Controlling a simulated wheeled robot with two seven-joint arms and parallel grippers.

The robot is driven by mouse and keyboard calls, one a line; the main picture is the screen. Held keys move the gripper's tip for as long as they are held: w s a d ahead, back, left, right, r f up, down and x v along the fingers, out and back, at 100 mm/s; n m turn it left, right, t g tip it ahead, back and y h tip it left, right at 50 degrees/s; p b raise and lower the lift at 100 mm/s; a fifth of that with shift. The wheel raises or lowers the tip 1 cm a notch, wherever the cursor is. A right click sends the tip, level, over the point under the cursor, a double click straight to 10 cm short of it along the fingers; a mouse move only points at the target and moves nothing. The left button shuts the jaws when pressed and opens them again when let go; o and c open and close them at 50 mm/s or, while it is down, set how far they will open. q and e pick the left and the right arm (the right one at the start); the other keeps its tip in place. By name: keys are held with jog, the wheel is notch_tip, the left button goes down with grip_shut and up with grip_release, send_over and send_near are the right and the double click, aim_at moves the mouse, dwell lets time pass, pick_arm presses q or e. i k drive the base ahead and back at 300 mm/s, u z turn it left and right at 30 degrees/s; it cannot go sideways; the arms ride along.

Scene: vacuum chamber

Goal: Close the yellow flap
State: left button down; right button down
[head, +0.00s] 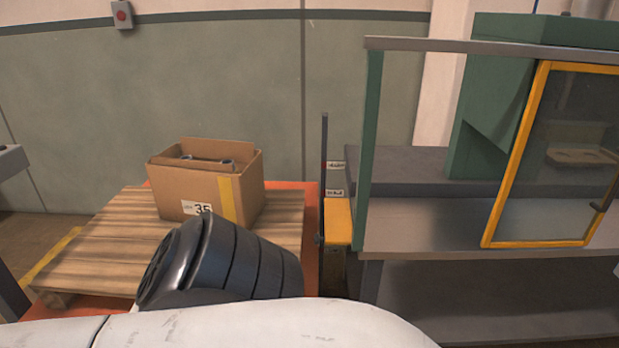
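A yellow-framed clear panel (514,160) stands at the right, on the front of a green and grey machine. It is the only flap-like yellow thing in view, and its right side runs past the picture edge. A dark handle (603,196) sits near its right side. The panel looks slanted against the machine's front, but I cannot tell exactly how far it stands open. Neither of my grippers shows in the head view. A white and black ribbed part of my own arm fills the bottom left and middle.
A cardboard box (190,190) stands on a wooden pallet (110,238) at the left. A narrow yellow-topped unit (338,221) and an upright post (324,150) stand beside the machine's grey shelf (420,225). Left of the panel, the shelf is clear.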

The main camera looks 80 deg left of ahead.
aim_at(338, 215)
jog(key=k, duration=0.55)
jog(key=u, duration=2.15)
jog(key=i, duration=0.45)
jog(key=k, duration=0.95)
jog(key=z, duration=1.4)
jog(key=i, duration=1.1)
jog(key=u, duration=2.9)
